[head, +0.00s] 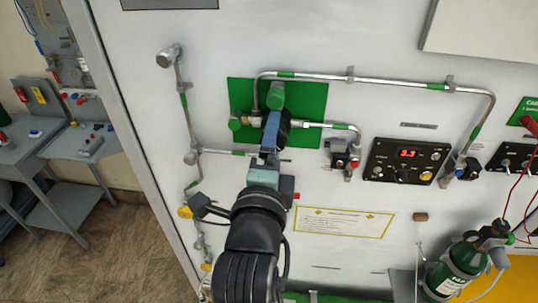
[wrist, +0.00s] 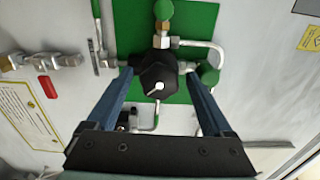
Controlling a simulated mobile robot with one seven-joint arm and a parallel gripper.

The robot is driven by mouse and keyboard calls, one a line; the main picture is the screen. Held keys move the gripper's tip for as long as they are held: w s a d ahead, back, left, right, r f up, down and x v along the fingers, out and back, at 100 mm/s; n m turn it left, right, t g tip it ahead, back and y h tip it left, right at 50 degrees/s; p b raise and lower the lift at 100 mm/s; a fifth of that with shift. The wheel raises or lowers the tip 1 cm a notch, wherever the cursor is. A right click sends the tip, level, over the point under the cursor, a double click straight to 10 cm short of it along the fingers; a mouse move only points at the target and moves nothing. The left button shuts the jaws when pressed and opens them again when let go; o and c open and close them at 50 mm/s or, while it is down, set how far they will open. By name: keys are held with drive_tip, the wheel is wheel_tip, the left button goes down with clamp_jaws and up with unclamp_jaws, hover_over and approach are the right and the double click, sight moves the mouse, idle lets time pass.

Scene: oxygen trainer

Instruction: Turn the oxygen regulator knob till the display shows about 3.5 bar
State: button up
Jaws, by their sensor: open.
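My gripper (wrist: 160,76) is open, with one blue finger on each side of the knob. I cannot tell whether the fingers touch it. In the head view my gripper (head: 272,125) covers most of the knob (head: 285,122). The red digital display (head: 407,153) on the black panel to the right appears to read 3.3.
Metal pipes with green bands (head: 310,76) run around the plate, close to my gripper. A small valve block (head: 345,158) stands right of the plate. A yellow-bordered label (head: 343,222) is below. A green cylinder (head: 457,268) stands at lower right.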

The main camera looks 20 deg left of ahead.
drive_tip(key=p+v, duration=0.3)
drive_tip(key=v, duration=0.9)
drive_tip(key=shift+s, duration=0.4)
drive_tip(key=shift+d, duration=0.1)
drive_tip(key=shift+r, duration=0.15)
drive_tip(key=w+d+r+n+t+h, duration=0.1)
drive_tip(key=w+d+r+n+t, duration=0.15)
drive_tip(key=r, duration=0.45)
drive_tip(key=w+d+r+n+t, duration=0.1)
drive_tip(key=d+r+n, duration=0.15)
drive_tip(key=r, duration=0.35)
drive_tip(key=w+d+r+n+t+h, duration=0.1)
drive_tip(key=w+d+r+n+t, duration=0.15)
drive_tip(key=r, duration=0.45)
drive_tip(key=s+d+r+n+t+h, duration=0.1)
drive_tip(key=s+d+r+n+t, duration=0.1)
drive_tip(key=r+n, duration=0.2)
drive_tip(key=s+d+r+n+t+h+b, duration=0.1)
drive_tip(key=s+d+r+n+t+h, duration=0.1)
drive_tip(key=r, duration=0.9)
drive_tip(key=shift+s+d+n+b, duration=0.3)
drive_tip(key=shift+s+d+n, duration=0.35)
drive_tip(key=shift+n, duration=0.2)
